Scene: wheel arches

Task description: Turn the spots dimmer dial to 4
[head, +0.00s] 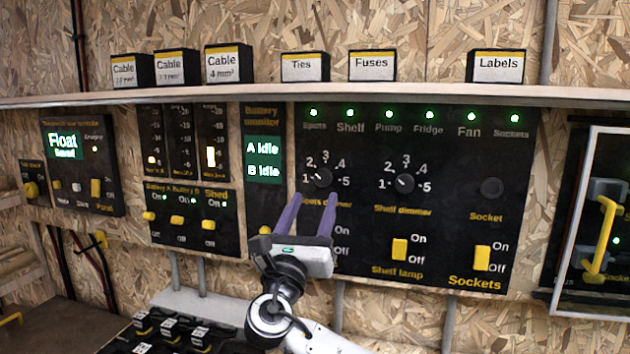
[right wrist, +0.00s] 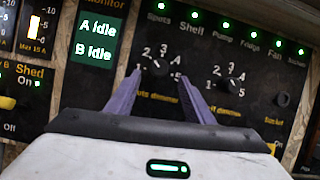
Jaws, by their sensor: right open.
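The spots dimmer dial (head: 323,178) is a small round black knob on the black panel, with the numbers 1 to 5 around it. In the right wrist view the dial (right wrist: 160,70) shows between and beyond the fingertips. My right gripper (head: 315,197) is open and empty, its two purple fingers pointing up at the panel just below the dial. It also shows in the right wrist view (right wrist: 161,78). The fingers partly cover the "Spots dimmer" label. I cannot tell how far the tips are from the panel. My left gripper is out of view.
The similar shelf dimmer dial (head: 404,183) is to the right, with the yellow shelf lamp switch (head: 399,249) below it. A battery monitor screen (head: 263,160) is to the left. A shelf (head: 400,94) with labelled boxes runs above the panels.

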